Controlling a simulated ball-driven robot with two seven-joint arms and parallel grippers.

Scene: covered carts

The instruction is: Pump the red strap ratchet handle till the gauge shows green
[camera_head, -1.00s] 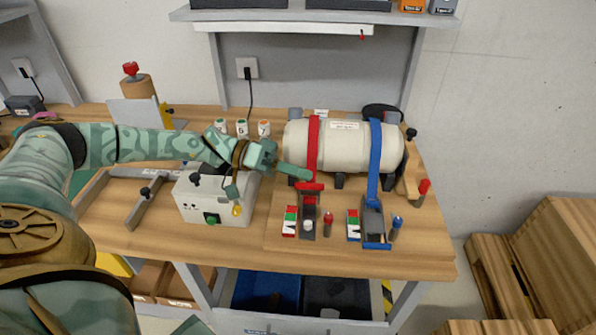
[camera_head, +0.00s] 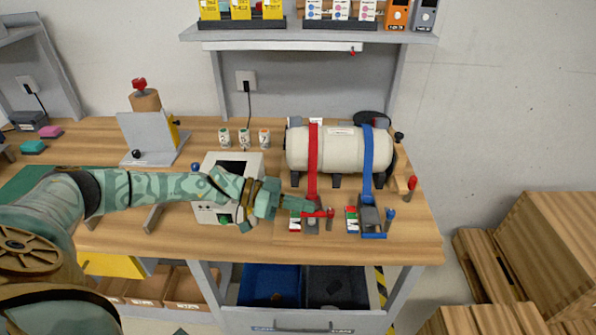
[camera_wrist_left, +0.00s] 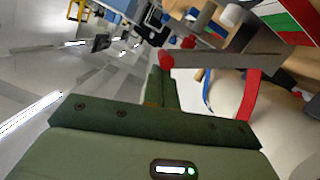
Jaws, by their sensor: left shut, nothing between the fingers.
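The red strap (camera_head: 312,160) runs over the cream cylinder (camera_head: 345,150) down to its ratchet. The red ratchet handle (camera_head: 319,213) is partly hidden by my left gripper (camera_head: 308,206), which is shut and empty at the handle. I cannot tell whether they touch. The gauge (camera_head: 295,225) beside the ratchet shows red, white and green bands; its reading is too small to tell. In the left wrist view a grey lever with a red end (camera_wrist_left: 167,60) lies just beyond the fingers, the red strap (camera_wrist_left: 247,105) to its right. My right gripper is not in view.
A blue strap (camera_head: 368,160) with a blue ratchet (camera_head: 373,225) and its own gauge (camera_head: 351,219) stand to the right. A pale box (camera_head: 212,212) is behind my left forearm. Three small cans (camera_head: 244,138) stand behind.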

